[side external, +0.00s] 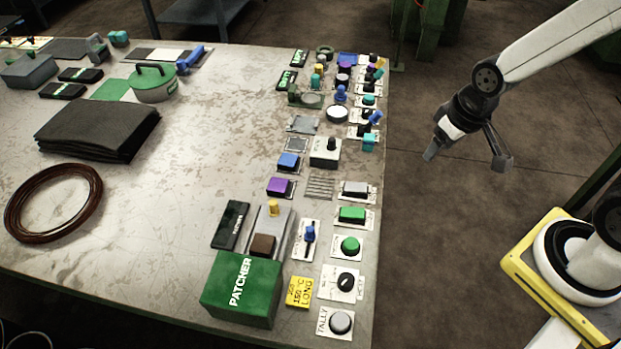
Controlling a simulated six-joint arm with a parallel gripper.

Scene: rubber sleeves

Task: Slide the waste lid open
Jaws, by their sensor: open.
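No label in the side external view lets me tell which part is the waste lid. At the far side of the table, a flat striped plate (150,54) has a blue handle (190,58) at its right end. A green round pot (152,88) with a dark handle on its lid stands just in front of it. A grey lidded box (30,71) sits at the far left. My gripper (467,158) is open and empty, its fingers spread wide. It hangs beyond the table's right edge, well apart from all of these.
The table's right side (383,130) is crowded with small buttons, knobs and sliders. A green PATCHER box (241,290) stands near the front. A dark sheet stack (97,128) and a brown ring (53,203) lie at left. The table's middle (215,140) is clear.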

